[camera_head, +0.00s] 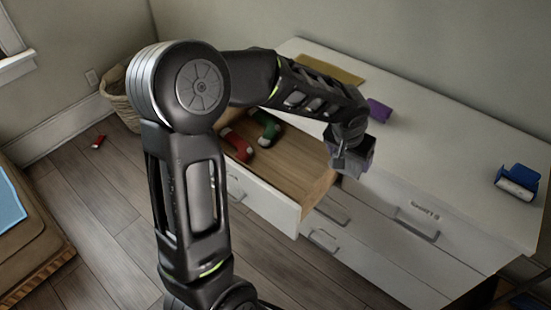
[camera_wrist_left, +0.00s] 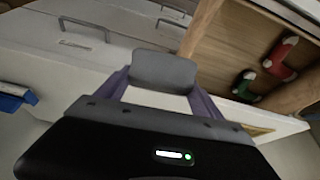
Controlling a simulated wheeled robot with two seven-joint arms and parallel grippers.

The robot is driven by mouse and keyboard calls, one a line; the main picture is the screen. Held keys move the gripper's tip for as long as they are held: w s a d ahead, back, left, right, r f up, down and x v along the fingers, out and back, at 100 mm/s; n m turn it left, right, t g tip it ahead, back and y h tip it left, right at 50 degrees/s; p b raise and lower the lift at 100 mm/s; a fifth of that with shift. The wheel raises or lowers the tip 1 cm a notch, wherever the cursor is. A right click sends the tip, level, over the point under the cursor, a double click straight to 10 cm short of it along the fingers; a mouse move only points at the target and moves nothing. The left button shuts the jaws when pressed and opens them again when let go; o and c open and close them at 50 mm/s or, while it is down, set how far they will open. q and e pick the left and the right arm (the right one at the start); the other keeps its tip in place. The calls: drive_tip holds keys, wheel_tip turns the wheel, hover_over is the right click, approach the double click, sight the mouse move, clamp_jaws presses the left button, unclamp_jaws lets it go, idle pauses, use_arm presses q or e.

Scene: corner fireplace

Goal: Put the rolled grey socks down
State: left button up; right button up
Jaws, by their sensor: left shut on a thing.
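The rolled grey socks (camera_wrist_left: 165,72) are a rounded grey bundle between the two purple fingers in the left wrist view. My left gripper (camera_wrist_left: 160,88) is shut on them. In the head view my left gripper (camera_head: 352,155) hangs at the dresser's front edge, just right of the open top drawer (camera_head: 272,207). The socks are hard to make out from the gripper there. The drawer has a wooden inside and holds a red rolled thing (camera_head: 237,146) and a green one (camera_head: 266,128) at its left. My right gripper is not in view.
The white dresser (camera_head: 455,165) carries a mustard flat piece (camera_head: 335,70), a purple block (camera_head: 379,110) and a blue and white item (camera_head: 518,182). A wicker basket (camera_head: 118,97) stands in the corner. A small red thing (camera_head: 98,141) lies on the floor. The drawer's right part is clear.

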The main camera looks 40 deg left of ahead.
use_arm(q)
drive_tip(key=w+a+f+n+b, duration=0.1)
drive_tip(key=a+f+n+b, duration=0.1)
drive_tip(key=a+f+b, duration=0.4)
drive_tip(key=w+a+f+n+y+b, duration=0.1)
drive_tip(key=a+f+b, duration=0.5)
drive_tip(key=a, duration=0.7)
drive_tip(key=shift+w+f+n+y, duration=0.25)
drive_tip(key=shift+w+n+y, duration=0.05)
drive_tip(key=shift+n, duration=0.1)
approach(295, 175)
drive_tip(key=shift+w+a+b, duration=0.4)
drive_tip(key=shift+w+b, duration=0.05)
drive_tip(key=shift+w, duration=0.4)
drive_tip(key=shift+f, duration=1.8)
drive_tip(key=shift+f+b, duration=0.15)
drive_tip(key=shift+b, duration=0.15)
drive_tip(key=o, duration=1.3)
